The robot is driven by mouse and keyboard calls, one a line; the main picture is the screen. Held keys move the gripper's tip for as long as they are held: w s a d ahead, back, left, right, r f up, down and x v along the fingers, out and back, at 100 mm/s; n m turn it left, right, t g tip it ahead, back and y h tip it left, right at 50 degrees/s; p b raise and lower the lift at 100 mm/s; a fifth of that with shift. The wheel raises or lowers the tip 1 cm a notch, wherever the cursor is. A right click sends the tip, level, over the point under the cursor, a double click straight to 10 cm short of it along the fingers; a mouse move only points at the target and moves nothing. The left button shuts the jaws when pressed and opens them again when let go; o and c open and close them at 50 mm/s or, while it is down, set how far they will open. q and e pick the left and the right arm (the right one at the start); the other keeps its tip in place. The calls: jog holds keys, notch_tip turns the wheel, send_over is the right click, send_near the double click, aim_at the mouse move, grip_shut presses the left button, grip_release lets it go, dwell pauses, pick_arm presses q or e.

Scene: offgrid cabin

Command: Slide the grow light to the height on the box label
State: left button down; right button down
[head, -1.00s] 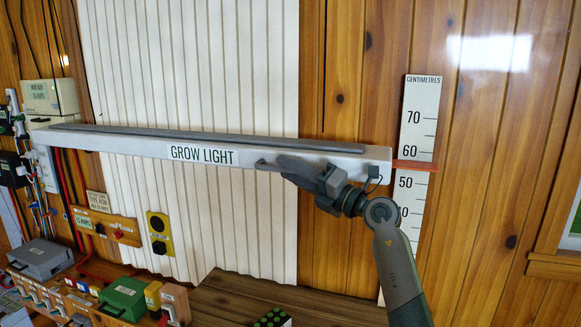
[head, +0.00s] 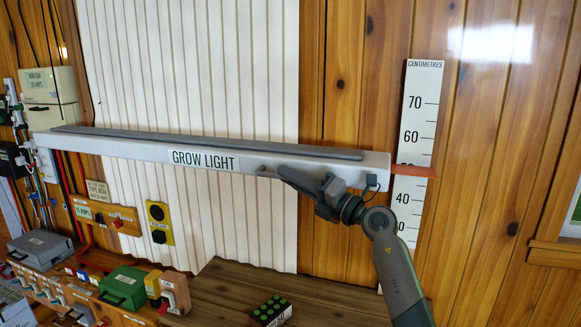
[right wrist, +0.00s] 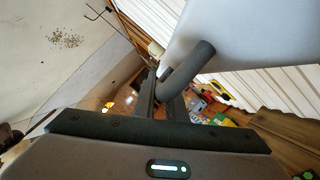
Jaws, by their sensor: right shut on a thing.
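The grow light (head: 120,150) is a long white bar with a dark top strip, running across the wall in the head view. Its red pointer (head: 415,171) lies across the centimetre scale (head: 424,75) at about 50, covering that numeral, between 60 and 40. My right gripper (head: 300,180) is shut on the dark handle (head: 264,171) on the light's front. The handle also shows in the right wrist view (right wrist: 195,62). A small black box with green dots (head: 271,309) stands on the wooden surface below; its label is too small to read surely. My left gripper is out of view.
A wooden bench (head: 225,290) lies below the light. At left are a green case (head: 123,287), a grey case (head: 40,246), switches and cables. A yellow switch plate (head: 159,222) is on the wall. The wall right of the scale is clear.

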jog(key=shift+f, duration=0.65)
jog(key=c, duration=1.8)
grip_release()
jog(key=shift+r, duration=0.1)
jog(key=shift+d, duration=0.15)
jog(key=shift+s+d+f, duration=0.25)
jog(key=shift+s+d, duration=0.1)
jog(key=shift+d, duration=0.1)
jog(key=b+v, duration=0.5)
jog(key=v, duration=1.1)
jog(key=shift+b, duration=0.35)
